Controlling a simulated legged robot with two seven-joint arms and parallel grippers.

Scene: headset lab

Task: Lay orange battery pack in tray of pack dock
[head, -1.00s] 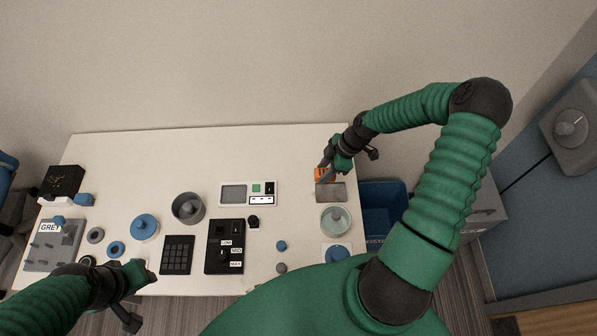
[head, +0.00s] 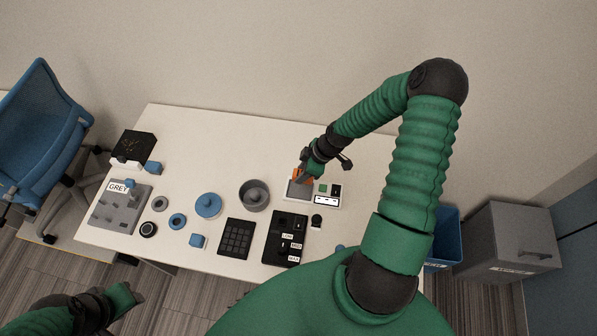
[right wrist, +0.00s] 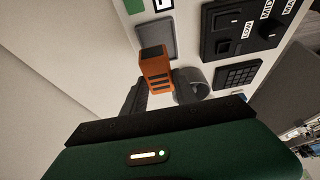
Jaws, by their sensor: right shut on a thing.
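The orange battery pack (head: 296,175) is between the fingers of my right gripper (head: 304,174), which is shut on it. In the right wrist view the orange pack (right wrist: 155,68) shows dark slots and stands out from between the two dark fingers. The pack dock (head: 316,205) is a white panel with a green square, and its grey tray (head: 298,190) is at its left. The pack is at the tray's far edge in the head view and overlaps the tray (right wrist: 158,36) in the wrist view; I cannot tell whether they touch. My left gripper (head: 130,296) is off the table's front edge, its fingers unclear.
A round grey bowl (head: 254,196), a black keypad (head: 236,238) and a black switch box (head: 285,240) stand near the dock. Blue and grey round parts lie to the left. A blue bin (head: 445,236) is right of the table. The table's back strip is clear.

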